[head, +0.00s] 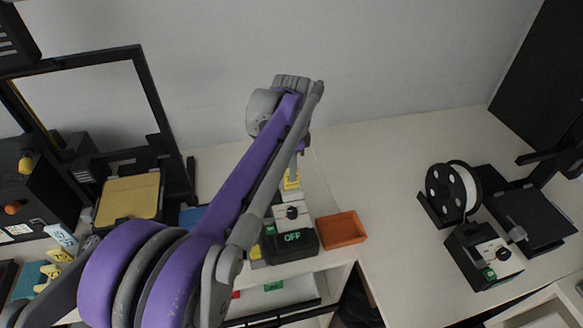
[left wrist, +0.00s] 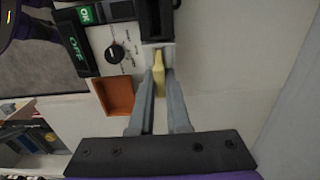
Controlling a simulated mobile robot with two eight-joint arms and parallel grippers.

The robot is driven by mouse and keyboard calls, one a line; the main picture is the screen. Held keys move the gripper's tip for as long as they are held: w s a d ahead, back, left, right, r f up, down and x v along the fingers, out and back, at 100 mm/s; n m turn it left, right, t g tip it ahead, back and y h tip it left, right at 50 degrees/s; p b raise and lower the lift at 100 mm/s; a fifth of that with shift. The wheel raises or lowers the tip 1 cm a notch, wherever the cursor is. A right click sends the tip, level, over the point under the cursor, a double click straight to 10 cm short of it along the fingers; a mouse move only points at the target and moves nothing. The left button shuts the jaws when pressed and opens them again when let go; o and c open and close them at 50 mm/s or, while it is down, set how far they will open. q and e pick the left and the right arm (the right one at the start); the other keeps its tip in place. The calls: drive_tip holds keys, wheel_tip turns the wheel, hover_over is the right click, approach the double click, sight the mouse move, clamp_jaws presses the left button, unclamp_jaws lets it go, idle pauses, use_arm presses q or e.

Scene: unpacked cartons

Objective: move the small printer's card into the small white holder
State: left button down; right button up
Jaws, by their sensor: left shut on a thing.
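My left gripper (head: 292,172) reaches down beside the grey-and-black control box (head: 292,216) with a knob and a green OFF display. It is shut on a small yellow piece, which looks like the card (head: 291,182); the yellow piece (left wrist: 158,74) also shows between the fingers in the left wrist view. A small whitish block (head: 292,196), perhaps the holder, is right below it. The yellow tip meets or nearly meets this block; I cannot tell how far in it is. The small printer (head: 462,190) with its black spool stands at the right. My right gripper is not in view.
An orange tray (head: 341,230) sits right of the control box, near the table edge. A large framed printer with a yellow bed (head: 128,196) stands at the left. Yellow pieces (head: 50,272) lie at lower left. The table between tray and small printer is clear.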

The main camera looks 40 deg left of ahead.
use_arm(q)
drive_tip(key=shift+f+b, duration=0.45)
drive_tip(key=shift+f, duration=0.5)
drive_tip(key=c, duration=0.8)
unclamp_jaws()
wheel_tip(320, 180, up, 11)
drive_tip(key=shift+f+p, duration=0.1)
drive_tip(key=shift+p, duration=0.35)
